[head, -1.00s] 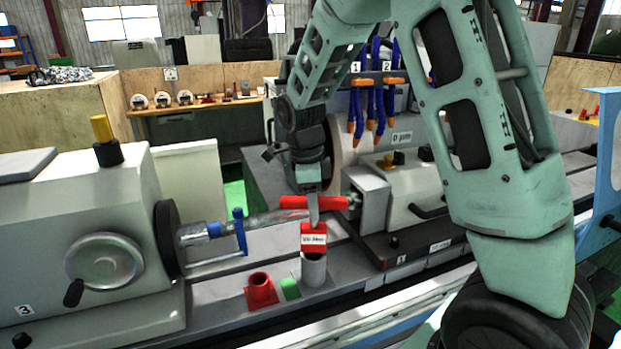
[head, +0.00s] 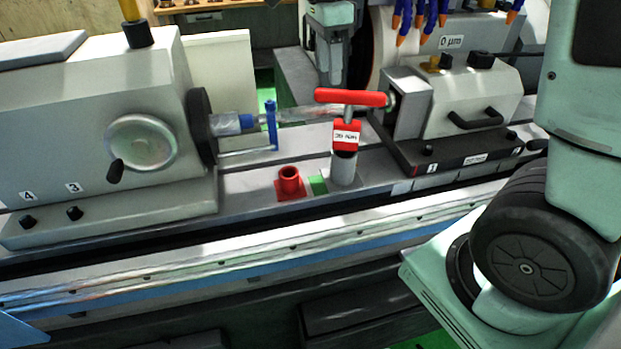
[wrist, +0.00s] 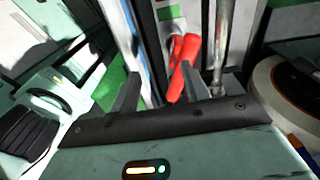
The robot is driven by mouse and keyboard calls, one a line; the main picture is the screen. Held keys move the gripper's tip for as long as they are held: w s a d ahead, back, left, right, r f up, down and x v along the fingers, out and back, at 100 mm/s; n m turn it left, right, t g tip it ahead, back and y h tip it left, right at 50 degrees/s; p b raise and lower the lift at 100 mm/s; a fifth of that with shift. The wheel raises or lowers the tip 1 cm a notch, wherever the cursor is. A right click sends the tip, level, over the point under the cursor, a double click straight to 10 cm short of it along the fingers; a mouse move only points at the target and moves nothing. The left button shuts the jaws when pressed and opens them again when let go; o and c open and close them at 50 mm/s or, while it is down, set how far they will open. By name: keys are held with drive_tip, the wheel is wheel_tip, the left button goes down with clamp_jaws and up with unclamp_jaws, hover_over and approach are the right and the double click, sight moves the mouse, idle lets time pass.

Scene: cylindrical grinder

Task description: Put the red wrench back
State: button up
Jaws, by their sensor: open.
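The red wrench (head: 350,97) is T-shaped, with a crosswise red handle and a red block with a white label below it. It stands upright with its lower end in a grey cylindrical holder (head: 344,170) on the machine bed. My gripper (head: 331,72) is behind the left part of the handle in the head view, its fingers pointing down. The wrist view shows it open (wrist: 165,80), with the red handle (wrist: 188,60) beyond and near the right finger. Whether a finger touches the handle cannot be told. The wrench's lower shaft is hidden in the holder.
A red socket on a square base (head: 290,183) and a green patch (head: 318,185) are left of the grey holder. A workpiece with a blue clamp (head: 271,125) runs behind. The grey headstock (head: 120,125) is left; a block with a black handle (head: 475,95) is right.

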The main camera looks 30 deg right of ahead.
drive_tip(key=s+a+f+n+y, duration=0.1)
drive_tip(key=s+a+f+n, duration=0.3)
drive_tip(key=s+a+n, duration=0.9)
drive_tip(key=s+a+f+n, duration=0.2)
drive_tip(key=s+n, duration=0.3)
drive_tip(key=n, duration=0.3)
drive_tip(key=s+a+f+n, duration=0.2)
drive_tip(key=s+a+n, duration=0.1)
drive_tip(key=s+n, duration=0.2)
drive_tip(key=n, duration=0.2)
drive_tip(key=shift+s+a+n+t, duration=0.2)
drive_tip(key=shift+n+t, duration=0.1)
drive_tip(key=shift+n, duration=0.1)
drive_tip(key=shift+f, duration=0.15)
wheel_tip(320, 180, down, 6)
drive_tip(key=b, duration=0.6)
drive_tip(key=shift+d+f, duration=0.1)
